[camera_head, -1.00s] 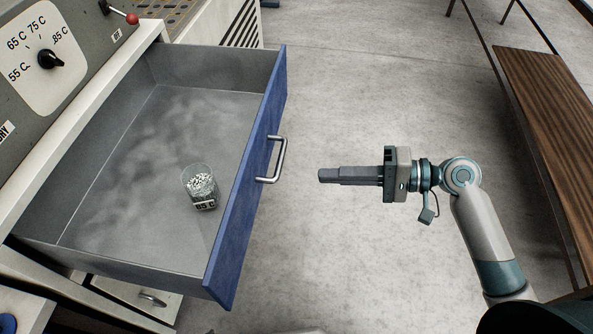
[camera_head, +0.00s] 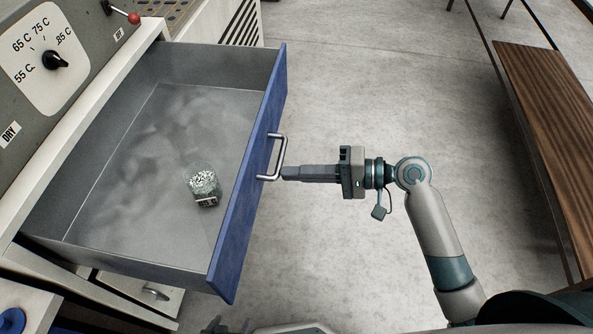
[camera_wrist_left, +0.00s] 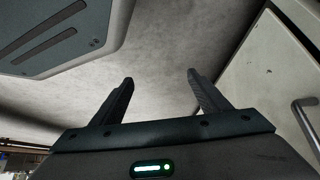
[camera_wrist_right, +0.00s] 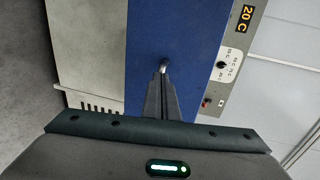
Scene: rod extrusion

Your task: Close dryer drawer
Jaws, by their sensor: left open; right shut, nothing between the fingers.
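The dryer drawer, with grey inside walls (camera_head: 110,235) and a blue front (camera_head: 238,215), is pulled far out in the head view. Its metal handle (camera_head: 281,152) is on the blue front. A small clear cup of pale pellets (camera_head: 203,187) stands inside. My right gripper (camera_head: 284,173) is shut and empty, its tips right at the handle; contact is unclear. In the right wrist view the blue front (camera_wrist_right: 185,45) lies ahead of the tips (camera_wrist_right: 163,72). My left gripper (camera_wrist_left: 160,80) is open and empty in the left wrist view, low near a cabinet door.
The dryer panel with a temperature dial (camera_head: 54,60) is at the upper left. A smaller handle (camera_head: 155,293) sits on a cabinet door below the drawer. A wooden bench (camera_head: 550,140) stands at the right. The floor between is clear.

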